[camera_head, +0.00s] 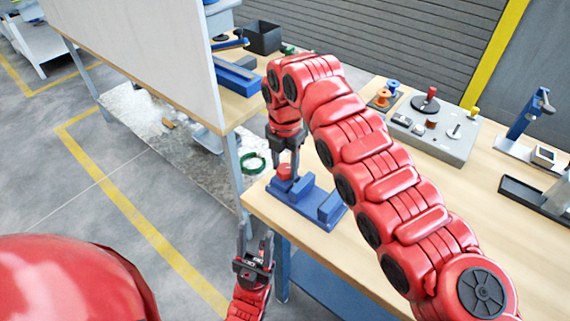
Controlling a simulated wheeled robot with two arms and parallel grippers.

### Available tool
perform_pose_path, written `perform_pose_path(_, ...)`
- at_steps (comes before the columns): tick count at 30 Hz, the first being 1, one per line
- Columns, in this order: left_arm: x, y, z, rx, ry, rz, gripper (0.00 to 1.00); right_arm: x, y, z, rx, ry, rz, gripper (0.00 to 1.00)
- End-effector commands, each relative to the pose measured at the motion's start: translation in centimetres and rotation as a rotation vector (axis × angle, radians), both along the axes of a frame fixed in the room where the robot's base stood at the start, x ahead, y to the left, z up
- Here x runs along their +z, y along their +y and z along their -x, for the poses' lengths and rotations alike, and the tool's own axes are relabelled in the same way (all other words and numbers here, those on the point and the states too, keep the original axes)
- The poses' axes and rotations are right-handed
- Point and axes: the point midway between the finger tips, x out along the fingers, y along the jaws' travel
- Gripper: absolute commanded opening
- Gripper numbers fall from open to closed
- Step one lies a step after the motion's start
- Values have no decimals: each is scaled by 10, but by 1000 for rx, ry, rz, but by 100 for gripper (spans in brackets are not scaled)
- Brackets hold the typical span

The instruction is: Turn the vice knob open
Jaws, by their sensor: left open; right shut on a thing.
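The blue vice (306,199) sits on the wooden table at its near left corner. Its red knob (284,171) is at the left end of the vice. My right arm arches over the table from the lower right. My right gripper (289,165) points down and is shut on the red knob, hiding part of it. My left gripper (255,236) is open and empty. It points upward, off the table's left edge, below and left of the vice in the picture.
A grey control box (450,148) with knobs and levers stands on the table, right of my arm. A black tray (522,194) and a blue stand (525,115) are farther right. A white panel (150,45) rises at left. A green coil (254,162) shows beside the table.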

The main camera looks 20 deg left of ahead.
Motion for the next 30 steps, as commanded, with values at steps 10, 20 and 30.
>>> perform_pose_path(10, 2, 0, 0, 0, 0, 0, 50, 1, 0, -1, 322, -1, -1, 0)
perform_pose_path(20, 4, 0, 0, 0, 0, 0, 50, 1, 0, -1, 573, -1, -1, 0)
perform_pose_path(30, 4, 0, 0, 0, 0, 0, 50, 1, 0, -1, 702, -2, -1, 0)
